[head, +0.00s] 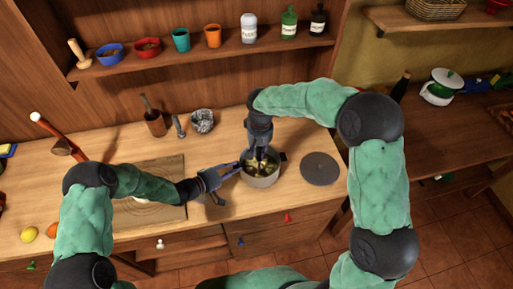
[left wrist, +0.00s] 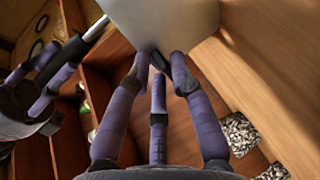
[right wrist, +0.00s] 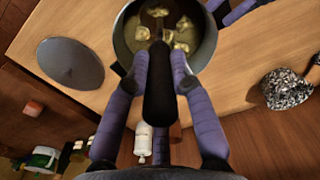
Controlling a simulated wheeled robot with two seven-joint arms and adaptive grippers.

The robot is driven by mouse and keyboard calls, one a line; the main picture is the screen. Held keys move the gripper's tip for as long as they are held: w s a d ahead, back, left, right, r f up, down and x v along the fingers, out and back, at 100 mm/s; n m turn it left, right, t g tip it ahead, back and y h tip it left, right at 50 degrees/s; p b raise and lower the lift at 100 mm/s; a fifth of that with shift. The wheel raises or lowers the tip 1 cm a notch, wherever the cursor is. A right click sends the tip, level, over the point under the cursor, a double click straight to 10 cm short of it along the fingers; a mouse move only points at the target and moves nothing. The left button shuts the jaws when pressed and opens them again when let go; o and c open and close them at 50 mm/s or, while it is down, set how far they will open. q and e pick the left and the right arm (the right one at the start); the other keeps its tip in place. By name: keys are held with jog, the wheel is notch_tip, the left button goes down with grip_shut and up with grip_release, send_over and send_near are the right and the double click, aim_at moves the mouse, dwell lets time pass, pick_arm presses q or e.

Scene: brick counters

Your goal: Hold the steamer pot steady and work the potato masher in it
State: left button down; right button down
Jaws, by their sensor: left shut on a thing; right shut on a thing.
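The grey steamer pot (head: 262,183) stands on the wooden counter with yellow chunks (right wrist: 183,22) inside. My left gripper (head: 236,168) comes from the left and is shut at the pot's side; the exact part gripped is hard to see. In the left wrist view the pot's pale wall (left wrist: 165,20) is just past the fingertips. My right gripper (head: 259,152) is above the pot, shut on the black handle of the potato masher (right wrist: 158,85). The masher's handle and part of its shaft (left wrist: 100,25) show in the left wrist view. Its head is hidden.
A round grey lid (head: 319,168) lies right of the pot. A speckled pot (head: 203,121) and a mortar (head: 155,123) stand behind, to the left. A shelf (head: 190,60) with cups and bottles is above the counter.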

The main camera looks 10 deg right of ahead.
jog(key=shift+f, duration=0.2)
dwell(0.5)
jog(key=shift+f, duration=0.85)
jog(key=shift+r, duration=0.1)
jog(key=shift+r, duration=0.95)
jog(key=shift+f, duration=0.1)
jog(key=shift+f, duration=0.9)
